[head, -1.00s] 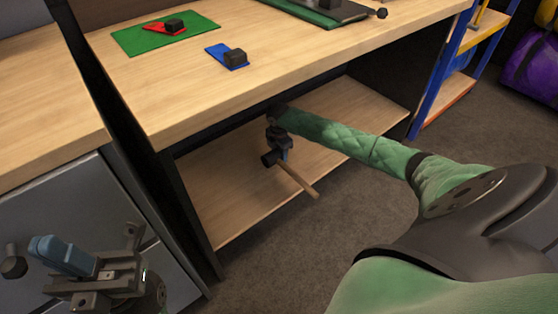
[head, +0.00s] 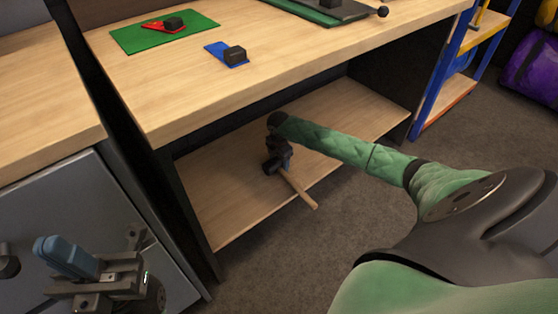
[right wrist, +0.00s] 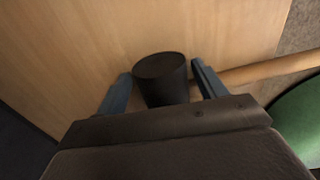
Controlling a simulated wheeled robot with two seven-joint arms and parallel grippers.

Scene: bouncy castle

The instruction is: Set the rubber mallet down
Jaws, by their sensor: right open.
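The rubber mallet has a black head (head: 270,166) and a wooden handle (head: 299,189). It is at the lower shelf (head: 215,190) of the workbench, its handle reaching over the front edge. My right gripper (head: 279,153) is just above the mallet head. In the right wrist view, the blue fingers of my right gripper (right wrist: 163,88) stand apart on either side of the dark head (right wrist: 161,72), and the handle (right wrist: 265,69) runs right. The head's underside is hidden. My left gripper (head: 68,257) is at the lower left, away from the mallet; its jaw gap is unclear.
The bench top (head: 310,60) is above my right forearm. It bears a green mat (head: 135,38), a blue piece (head: 217,50) and dark blocks. A grey cabinet (head: 60,205) stands left. A blue-framed rack (head: 437,90) stands right. The shelf's right part is clear.

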